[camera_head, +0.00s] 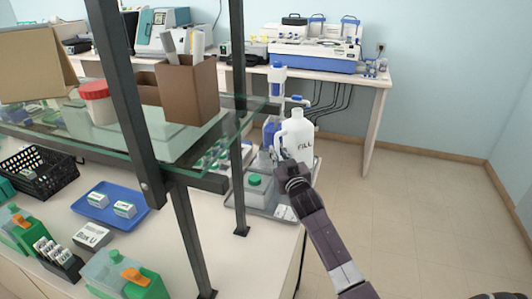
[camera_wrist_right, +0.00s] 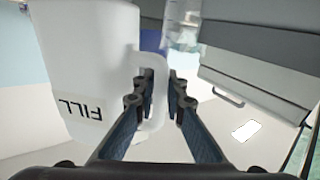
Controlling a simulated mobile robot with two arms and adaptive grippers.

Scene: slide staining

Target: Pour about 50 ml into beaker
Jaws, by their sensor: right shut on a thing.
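A white plastic jug labelled FILL (camera_head: 298,133) stands upright in the head view, above the right end of the bench. My right gripper (camera_head: 289,168) is at its lower side. In the right wrist view the jug (camera_wrist_right: 85,65) fills the left side, and the gripper (camera_wrist_right: 157,97) is shut on its handle. A clear vessel with markings (camera_wrist_right: 184,28), possibly the beaker, shows beyond the fingers, cut off by the top edge. In the head view I cannot clearly make out a beaker. My left gripper is not in view.
A grey tray (camera_head: 232,200) with a green-capped bottle (camera_head: 257,187) sits beside the jug. A blue-and-white dispenser bottle (camera_head: 276,80) stands behind. The dark shelf post (camera_head: 237,165) and glass shelf (camera_head: 190,150) are to the left. Floor is clear at right.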

